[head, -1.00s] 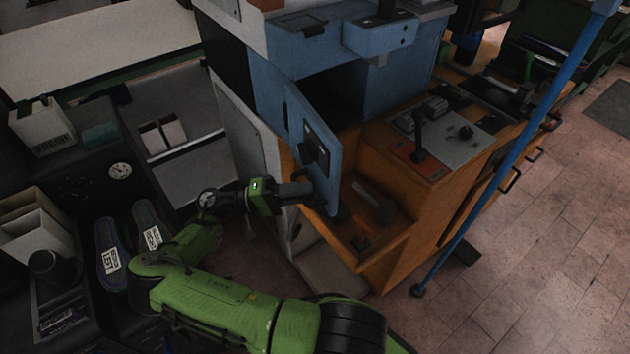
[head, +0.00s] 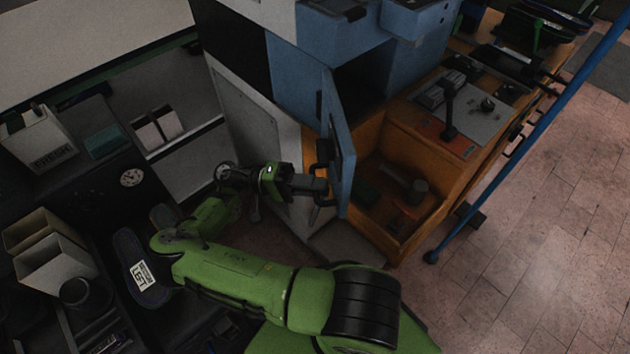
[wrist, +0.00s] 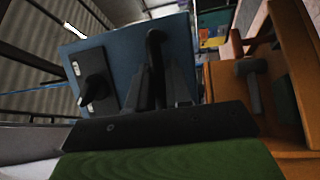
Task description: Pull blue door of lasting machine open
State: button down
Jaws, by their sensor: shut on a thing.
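The blue door (head: 339,135) of the lasting machine (head: 292,75) stands open, seen nearly edge-on in the head view, with a dark opening behind it. In the wrist view the blue door (wrist: 121,62) shows its face, with a black latch plate and a black handle (wrist: 155,50). My gripper (head: 322,187) is shut on the door handle. In the wrist view my gripper (wrist: 165,88) has its dark fingers around the lower part of the handle. The exact finger contact is partly hidden.
An orange wooden bay (head: 400,190) with a hammer (head: 416,188) lies right of the door. A grey control panel (head: 458,110) with levers is beyond it. A blue pole (head: 530,138) stands at the right. Shoe lasts (head: 140,268) and boxes (head: 50,262) are at the left.

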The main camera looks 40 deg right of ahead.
jog(key=c, duration=1.4)
grip_release()
jog(key=v, duration=0.7)
jog(key=shift+w, duration=0.15)
jog(key=shift+a+f, duration=0.1)
jog(key=shift+f, duration=0.05)
